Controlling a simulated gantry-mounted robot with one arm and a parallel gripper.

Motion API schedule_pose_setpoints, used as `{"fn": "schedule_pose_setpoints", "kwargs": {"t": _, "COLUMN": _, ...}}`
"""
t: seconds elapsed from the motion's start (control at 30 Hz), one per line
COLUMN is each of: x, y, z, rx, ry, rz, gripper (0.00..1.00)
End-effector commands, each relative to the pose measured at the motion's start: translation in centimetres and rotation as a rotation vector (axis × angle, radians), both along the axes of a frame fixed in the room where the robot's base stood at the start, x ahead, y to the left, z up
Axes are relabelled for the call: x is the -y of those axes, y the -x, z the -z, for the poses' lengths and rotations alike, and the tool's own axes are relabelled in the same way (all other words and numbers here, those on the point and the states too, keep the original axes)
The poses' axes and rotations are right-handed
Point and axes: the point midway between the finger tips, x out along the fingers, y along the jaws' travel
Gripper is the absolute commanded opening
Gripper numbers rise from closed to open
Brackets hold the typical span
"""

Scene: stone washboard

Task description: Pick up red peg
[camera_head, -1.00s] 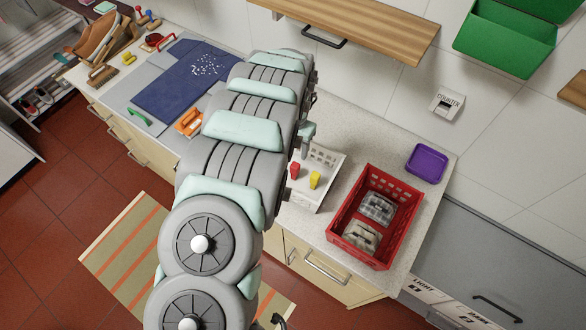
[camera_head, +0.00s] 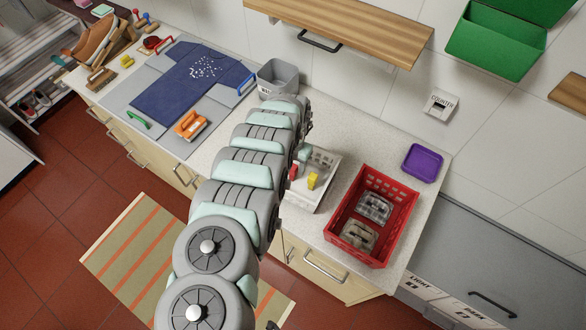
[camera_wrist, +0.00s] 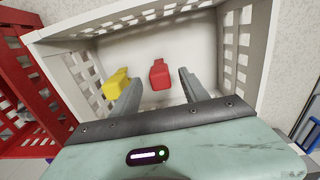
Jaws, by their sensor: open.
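The red peg (camera_wrist: 159,75) lies on the floor of a white basket (camera_wrist: 200,45) in the wrist view. My gripper (camera_wrist: 154,83) is open over the basket, and the red peg shows between its two fingers, apart from both. A yellow peg (camera_wrist: 115,82) is just left of the left finger. In the head view the red peg (camera_head: 293,172) and yellow peg (camera_head: 312,181) show in the white basket (camera_head: 303,200), partly hidden by my arm. How high the fingertips are above the basket floor is hard to tell.
A red crate (camera_head: 380,183) with clear packs stands right of the white basket, and its side shows in the wrist view (camera_wrist: 20,85). A purple tray (camera_head: 422,163) lies behind it. A grey bin (camera_head: 278,75) and a wooden shelf (camera_head: 340,30) are behind my arm.

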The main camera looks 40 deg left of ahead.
Motion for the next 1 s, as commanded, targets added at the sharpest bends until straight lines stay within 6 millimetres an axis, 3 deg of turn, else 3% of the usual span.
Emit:
{"fn": "schedule_pose_setpoints", "kwargs": {"t": 0.2, "x": 0.0, "y": 0.0, "z": 1.5, "rx": 0.003, "ry": -0.002, "rz": -0.001, "gripper": 0.53}}
{"fn": "schedule_pose_setpoints", "kwargs": {"t": 0.47, "x": -0.1, "y": 0.0, "z": 1.6, "rx": 0.001, "ry": -0.002, "rz": -0.001, "gripper": 0.53}}
{"fn": "schedule_pose_setpoints", "kwargs": {"t": 1.0, "x": 0.0, "y": 0.0, "z": 1.6, "rx": 0.001, "ry": -0.001, "rz": 0.0, "gripper": 0.09}}
